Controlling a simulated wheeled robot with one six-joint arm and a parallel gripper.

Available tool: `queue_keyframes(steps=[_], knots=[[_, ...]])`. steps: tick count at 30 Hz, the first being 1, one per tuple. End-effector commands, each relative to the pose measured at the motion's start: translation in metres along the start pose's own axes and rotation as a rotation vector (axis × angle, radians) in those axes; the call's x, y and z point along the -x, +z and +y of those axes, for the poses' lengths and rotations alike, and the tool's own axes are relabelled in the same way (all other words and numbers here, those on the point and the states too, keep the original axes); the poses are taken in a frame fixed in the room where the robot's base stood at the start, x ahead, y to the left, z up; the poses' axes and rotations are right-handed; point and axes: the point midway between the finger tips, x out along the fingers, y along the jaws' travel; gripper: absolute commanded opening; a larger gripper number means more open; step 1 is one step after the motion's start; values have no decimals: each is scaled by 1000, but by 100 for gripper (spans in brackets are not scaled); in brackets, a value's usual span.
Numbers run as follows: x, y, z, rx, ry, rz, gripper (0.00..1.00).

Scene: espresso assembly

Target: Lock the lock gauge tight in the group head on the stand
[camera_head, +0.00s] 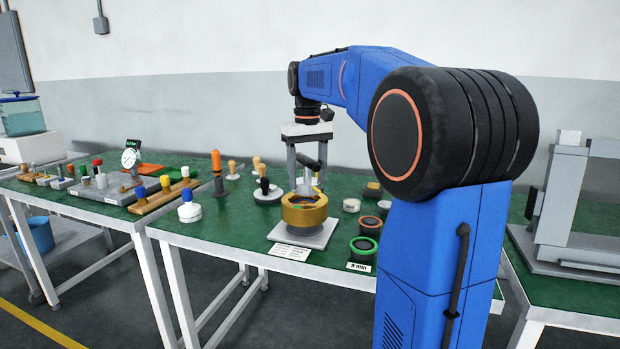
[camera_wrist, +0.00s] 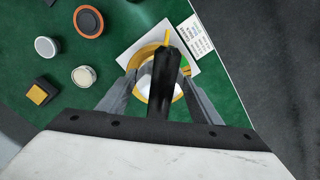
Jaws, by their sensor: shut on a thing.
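The group head (camera_head: 304,218) is a golden ring on a white square stand plate (camera_head: 322,236) near the front edge of the green table. It also shows in the wrist view (camera_wrist: 134,61). My gripper (camera_head: 306,188) points down over the ring, its fingertips at the opening. It is shut on the lock gauge, whose black handle (camera_wrist: 163,88) runs between the fingers in the wrist view. A yellow pointer (camera_wrist: 168,38) shows beyond the handle, and a pale round part lies below it inside the ring. The fingers and handle hide how deep the gauge sits.
A green-rimmed round pot (camera_head: 364,248) and an orange-rimmed one (camera_head: 370,226) stand right of the stand. A white label card (camera_head: 290,252) lies in front. Tampers and a blue-knobbed white piece (camera_head: 189,208) stand to the left. A grey frame (camera_head: 570,200) stands at the right.

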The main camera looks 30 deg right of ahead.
Motion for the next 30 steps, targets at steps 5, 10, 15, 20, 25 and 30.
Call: queue_keyframes(steps=[5, 10, 15, 20, 25, 30], knots=[[0, -10, 0, 0, 0, 0, 18], [0, -19, 0, 0, 0, 1, 18], [-8, -18, 0, 0, 0, 0, 18], [-12, -18, 0, 0, 0, 1, 18], [-14, -18, 0, 0, 0, 1, 18], [-14, -18, 0, 0, 0, 1, 18]])
